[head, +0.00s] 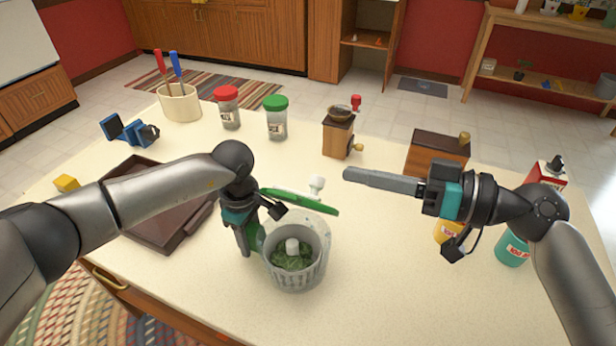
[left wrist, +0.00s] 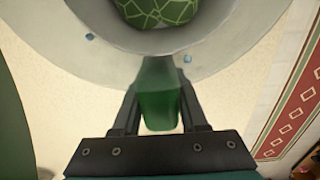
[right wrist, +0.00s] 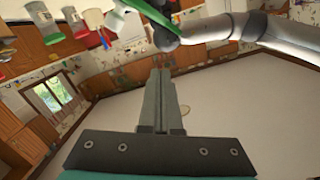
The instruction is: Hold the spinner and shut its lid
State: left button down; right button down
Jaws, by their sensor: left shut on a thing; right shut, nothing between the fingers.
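The spinner (head: 318,265) is a clear bowl with green leaves inside and a white post in the middle. It stands on the table near the front. Its green lid (head: 310,203) with a white knob (head: 317,184) is open, raised and tilted above the bowl's back. My left gripper (head: 245,250) is shut on the spinner's green handle (left wrist: 158,95) at the bowl's left side. My right gripper (head: 348,174) is shut and empty, in the air to the right of the lid, its fingers pointing left. In the right wrist view the lid (right wrist: 155,14) shows at the top.
A brown tray (head: 150,235) lies left, partly behind my left arm. Jars (head: 275,118), a utensil crock (head: 180,103), a coffee grinder (head: 338,138) and a wooden box (head: 437,153) stand at the back. A yellow can (head: 447,232) and a teal can (head: 512,248) stand right.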

jog(key=s+a+r+g, duration=0.2)
jog(key=s+a+g, duration=0.15)
jog(key=a, duration=0.45)
jog(key=s+a+r+g, duration=0.25)
jog(key=a+g, duration=0.25)
jog(key=a, duration=0.3)
jog(key=s+a+g+h, duration=0.2)
jog(key=s+a+h, duration=0.2)
jog(key=a, duration=0.1)
jog(key=m+t+h, duration=1.3)
jog(key=h, duration=0.3)
send_near(282, 192)
notch_tip(282, 192, up, 3)
jog(key=w, duration=0.3)
jog(key=d, duration=0.1)
jog(key=x, duration=0.9)
jog(key=shift+w+d+r, duration=0.1)
jog(key=shift+w+d, duration=0.3)
jog(key=shift+d, duration=0.05)
jog(key=s+f, duration=0.1)
jog(key=s+a+f, duration=0.1)
jog(key=shift+s+a, duration=0.2)
jog(key=shift+s, duration=0.1)
jog(key=shift+s+f, duration=0.25)
